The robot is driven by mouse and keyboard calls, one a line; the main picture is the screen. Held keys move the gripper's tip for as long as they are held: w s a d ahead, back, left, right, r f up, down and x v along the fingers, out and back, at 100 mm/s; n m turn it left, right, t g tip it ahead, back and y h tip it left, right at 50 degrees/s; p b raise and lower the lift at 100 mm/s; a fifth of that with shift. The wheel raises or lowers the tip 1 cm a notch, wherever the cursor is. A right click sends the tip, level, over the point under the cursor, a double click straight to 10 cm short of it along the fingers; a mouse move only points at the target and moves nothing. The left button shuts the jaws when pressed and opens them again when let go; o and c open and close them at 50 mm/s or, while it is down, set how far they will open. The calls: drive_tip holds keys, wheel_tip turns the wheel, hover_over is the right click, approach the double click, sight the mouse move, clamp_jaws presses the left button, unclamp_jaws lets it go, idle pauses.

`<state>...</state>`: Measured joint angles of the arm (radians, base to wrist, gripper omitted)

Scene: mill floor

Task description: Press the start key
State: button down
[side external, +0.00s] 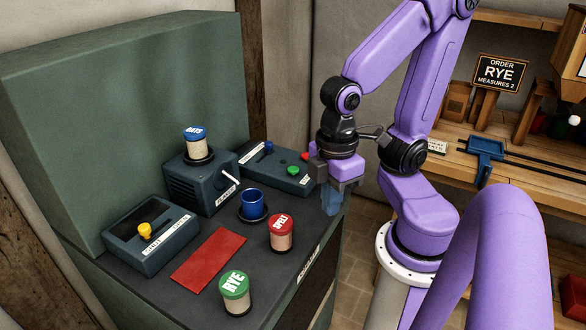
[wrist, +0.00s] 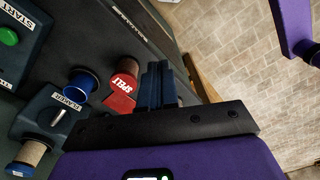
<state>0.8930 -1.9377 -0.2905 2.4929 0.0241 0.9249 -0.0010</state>
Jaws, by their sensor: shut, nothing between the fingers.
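The start key is a green button (side external: 293,170) on a dark control box (side external: 258,166) at the back right of the cabinet top. In the wrist view the green button (wrist: 8,36) sits at the upper left edge, beside a START label (wrist: 14,14). It stands raised and nothing touches it. My gripper (side external: 331,208) points down to the right of the control box, by the cabinet's right edge, apart from the button. Its blue-grey fingers (wrist: 160,85) are together and empty in the wrist view.
A red-lidded SPELT jar (side external: 281,232), a blue cup (side external: 252,204) and a green-lidded RYE jar (side external: 234,290) stand on the cabinet top. The flaker box (side external: 196,184) carries a blue-lidded OATS jar (side external: 195,141). A red mat (side external: 208,258) and a yellow-knobbed box (side external: 150,242) lie left.

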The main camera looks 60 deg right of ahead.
drive_tip(key=m, duration=0.1)
wheel_tip(320, 180, up, 2)
drive_tip(key=m+t+y, duration=0.3)
drive_tip(key=m+y, duration=0.5)
drive_tip(key=m, duration=1.5)
hover_over(296, 167)
drive_tip(key=shift+r, duration=0.15)
drive_tip(key=shift+y, duration=0.3)
drive_tip(key=shift+f, duration=4.4)
drive_tip(key=shift+f, duration=0.1)
drive_tip(key=shift+f, duration=0.35)
